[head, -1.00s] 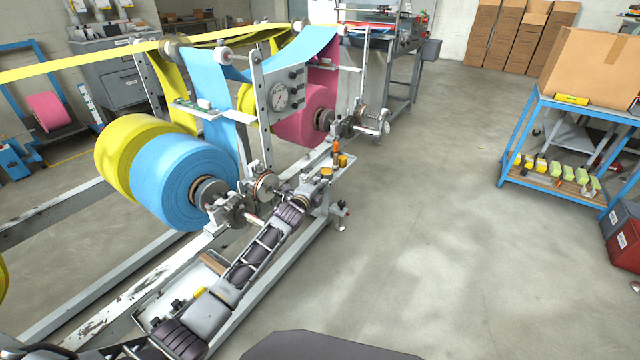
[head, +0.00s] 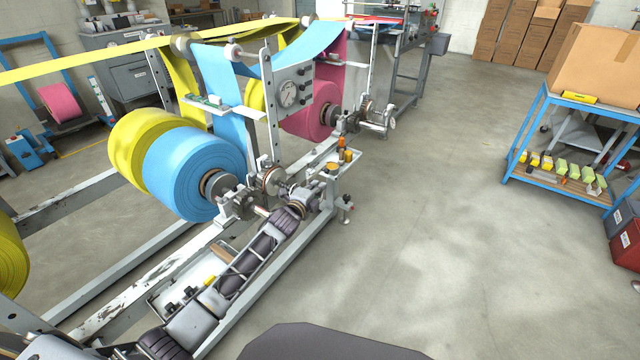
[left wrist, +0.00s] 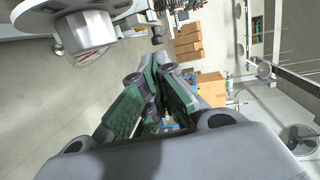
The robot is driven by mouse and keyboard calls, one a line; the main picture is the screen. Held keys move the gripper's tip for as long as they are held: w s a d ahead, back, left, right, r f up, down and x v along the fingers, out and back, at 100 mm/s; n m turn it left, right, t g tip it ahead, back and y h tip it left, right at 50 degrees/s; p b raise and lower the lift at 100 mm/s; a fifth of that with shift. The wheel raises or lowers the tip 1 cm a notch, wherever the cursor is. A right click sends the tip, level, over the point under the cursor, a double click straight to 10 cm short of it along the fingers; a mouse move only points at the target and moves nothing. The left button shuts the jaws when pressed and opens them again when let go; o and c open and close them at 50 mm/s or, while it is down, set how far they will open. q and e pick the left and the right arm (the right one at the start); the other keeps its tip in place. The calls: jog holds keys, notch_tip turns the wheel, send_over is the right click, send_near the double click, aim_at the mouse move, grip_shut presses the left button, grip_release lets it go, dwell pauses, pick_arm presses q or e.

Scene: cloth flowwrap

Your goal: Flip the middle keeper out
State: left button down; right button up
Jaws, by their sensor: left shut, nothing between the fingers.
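The blue roll (head: 195,175) sits in the middle of the stand. A grey metal bearing block (head: 238,204) holds its shaft end, with a round collar (head: 270,180) just right of it. I cannot make out the middle keeper separately among these metal parts. My left arm reaches up along the stand's front rail, and my left gripper (head: 306,196) is right of the bearing block, small and partly hidden by the wrist. In the left wrist view its green-padded fingers (left wrist: 150,108) are together and empty. A grey metal cylinder (left wrist: 88,30) with red marks is at upper left there, apart from the fingers. My right gripper is out of view.
A small tray (head: 335,172) with orange-capped bottles stands just beyond the left gripper. The pink roll (head: 309,122) and its shaft hardware are farther back. A blue-framed cart (head: 567,140) with a cardboard box is at right. The floor between is clear.

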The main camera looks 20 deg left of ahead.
pick_arm(q)
jog(key=shift+p+v, duration=0.55)
jog(key=shift+v, duration=2.1)
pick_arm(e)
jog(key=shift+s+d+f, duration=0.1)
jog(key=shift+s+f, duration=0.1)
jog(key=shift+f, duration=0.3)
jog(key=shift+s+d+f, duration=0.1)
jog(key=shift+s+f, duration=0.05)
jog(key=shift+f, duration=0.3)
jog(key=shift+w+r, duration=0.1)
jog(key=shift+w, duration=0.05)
